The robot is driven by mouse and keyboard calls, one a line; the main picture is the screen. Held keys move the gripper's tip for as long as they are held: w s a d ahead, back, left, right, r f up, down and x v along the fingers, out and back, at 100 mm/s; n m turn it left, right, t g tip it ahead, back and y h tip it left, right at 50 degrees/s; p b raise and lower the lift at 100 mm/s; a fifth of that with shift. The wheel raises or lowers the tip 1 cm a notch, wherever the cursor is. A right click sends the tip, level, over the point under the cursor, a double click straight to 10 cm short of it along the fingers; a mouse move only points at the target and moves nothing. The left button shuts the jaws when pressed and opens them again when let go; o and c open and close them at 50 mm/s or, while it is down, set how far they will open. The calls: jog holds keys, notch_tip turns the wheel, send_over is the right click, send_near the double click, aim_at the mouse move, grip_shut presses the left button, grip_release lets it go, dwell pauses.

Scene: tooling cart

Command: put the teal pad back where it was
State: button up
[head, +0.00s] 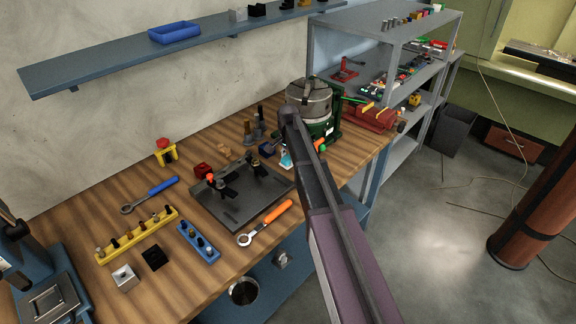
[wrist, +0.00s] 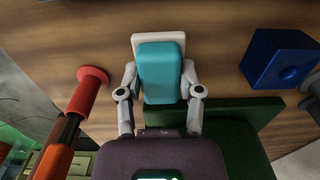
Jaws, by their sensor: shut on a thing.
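The teal pad (wrist: 160,72) is between the two grey fingers of my gripper (wrist: 160,82) in the wrist view. The fingers are shut on it from both sides. A pale, rounded plate (wrist: 158,37) shows behind the pad's far end; I cannot tell whether it is joined to the pad or a separate piece under it. In the head view the teal pad (head: 286,160) shows small, low by the bench top, beside my arm. My fingers are hard to make out there. Any gap between pad and bench cannot be told.
A blue block (wrist: 278,60) stands right of the pad in the wrist view, with a green base (wrist: 225,138) near the gripper. A red-and-orange handled tool (wrist: 84,97) is at left. The wooden bench (head: 215,160) also holds a dark plate (head: 235,207) and several tools.

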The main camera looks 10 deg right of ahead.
aim_at(289, 157)
jog(key=shift+f+b, duration=0.55)
jog(key=shift+f, duration=0.35)
jog(key=shift+f, duration=0.2)
jog(key=o, duration=1)
jog(key=shift+r, duration=0.15)
notch_tip(289, 157, up, 12)
jog(key=p, duration=1.2)
jog(key=shift+r, duration=0.1)
jog(key=shift+s, duration=0.1)
jog(key=s+n, duration=0.3)
jog(key=s, duration=0.6)
jog(key=s+n, duration=0.4)
jog(key=s, duration=0.6)
jog(key=s+n, duration=0.3)
jog(key=s, duration=0.6)
jog(key=shift+s+n, duration=0.4)
